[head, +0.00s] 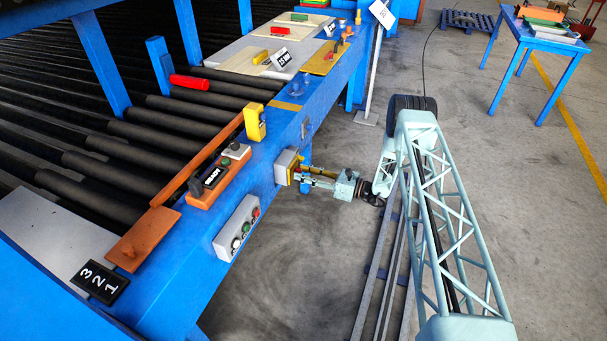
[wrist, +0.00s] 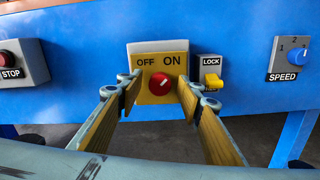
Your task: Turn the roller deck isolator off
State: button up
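The isolator (wrist: 160,84) is a grey box with a yellow face on the blue deck side, marked OFF on the left and ON on the right. Its red round knob (wrist: 160,83) has a white mark pointing up and right, toward ON. In the head view the isolator box (head: 287,161) sits on the outer side of the blue frame. My gripper (wrist: 160,93) is open, one finger on each side of the knob, with gaps between. In the head view my gripper (head: 299,177) is close to the box. Whether the fingertips touch the yellow face cannot be told.
In the wrist view a yellow LOCK switch (wrist: 213,82) is close to the right finger. A grey button box (head: 237,228) is on the same blue side.

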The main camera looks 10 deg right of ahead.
jog(key=c, duration=0.9)
jog(key=shift+f+n+b, duration=0.1)
jog(key=shift+n+b, duration=0.3)
jog(key=shift+n, duration=0.1)
jog(key=shift+s+f+n+b, duration=0.1)
jog(key=shift+n+b, duration=2.55)
jog(key=shift+n, duration=1.6)
jog(key=shift+s+n+b, duration=0.1)
jog(key=shift+n+b, duration=2.55)
jog(key=shift+n, duration=1.6)
